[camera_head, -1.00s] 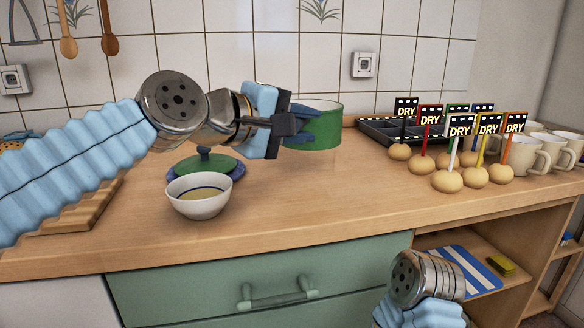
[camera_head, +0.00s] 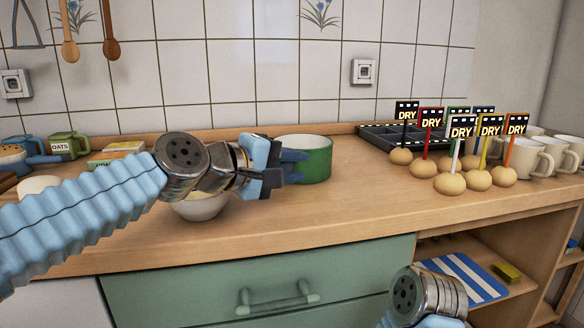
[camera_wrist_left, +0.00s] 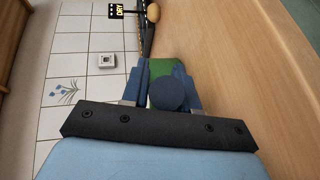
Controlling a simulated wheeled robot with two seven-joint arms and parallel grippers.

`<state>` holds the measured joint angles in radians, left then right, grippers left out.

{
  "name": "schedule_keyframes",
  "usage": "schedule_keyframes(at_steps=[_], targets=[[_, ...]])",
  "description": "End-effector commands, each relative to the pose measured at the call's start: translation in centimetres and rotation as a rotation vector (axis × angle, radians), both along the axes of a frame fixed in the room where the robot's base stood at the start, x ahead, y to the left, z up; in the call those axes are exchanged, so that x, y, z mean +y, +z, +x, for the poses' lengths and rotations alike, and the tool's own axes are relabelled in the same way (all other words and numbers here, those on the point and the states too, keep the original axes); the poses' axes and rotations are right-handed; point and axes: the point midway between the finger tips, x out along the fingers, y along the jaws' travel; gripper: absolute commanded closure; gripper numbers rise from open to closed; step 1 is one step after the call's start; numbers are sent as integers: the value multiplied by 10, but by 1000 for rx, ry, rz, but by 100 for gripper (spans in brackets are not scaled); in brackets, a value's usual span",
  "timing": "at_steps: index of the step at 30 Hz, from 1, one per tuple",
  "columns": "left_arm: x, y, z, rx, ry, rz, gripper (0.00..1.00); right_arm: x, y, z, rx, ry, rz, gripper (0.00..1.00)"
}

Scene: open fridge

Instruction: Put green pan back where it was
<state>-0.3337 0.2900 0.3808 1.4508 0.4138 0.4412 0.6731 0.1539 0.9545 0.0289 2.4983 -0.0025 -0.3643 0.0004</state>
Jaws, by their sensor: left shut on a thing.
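The green pan (camera_head: 316,160), with a pale inside, is in the middle of the head view, upright, at or just above the wooden counter; I cannot tell if it touches. My left gripper (camera_head: 294,166) comes in from the left and is shut on the pan's dark blue handle (camera_wrist_left: 171,95). In the left wrist view the handle shows end-on between the fingers (camera_wrist_left: 168,88), with part of the green pan (camera_wrist_left: 166,68) beyond it. My right gripper is out of view; only part of that arm shows at the bottom right.
A white bowl (camera_head: 200,207) stands partly behind my left arm. A dark tray (camera_head: 375,135) lies behind several bulbs with "DRY" signs (camera_head: 461,133), with mugs (camera_head: 540,155) at the right. The counter front (camera_head: 340,205) is clear. A green oats container (camera_head: 68,146) is at the left.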

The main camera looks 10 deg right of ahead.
Motion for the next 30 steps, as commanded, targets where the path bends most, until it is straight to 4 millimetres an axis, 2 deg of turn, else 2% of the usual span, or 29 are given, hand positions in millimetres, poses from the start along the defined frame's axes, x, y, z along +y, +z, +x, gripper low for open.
schedule_keyframes(at_steps=[3,4,9,19,23,30], targets=[[0,-1,0,-7,1,-3,100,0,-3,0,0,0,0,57],[0,-4,0,0,0,0,70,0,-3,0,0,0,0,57],[0,-3,0,0,0,1,46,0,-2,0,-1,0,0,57],[0,3,0,0,0,0,46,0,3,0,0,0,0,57],[17,3,-9,-1,3,-1,46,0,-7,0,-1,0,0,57],[65,15,-37,-2,5,1,46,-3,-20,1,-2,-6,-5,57]])
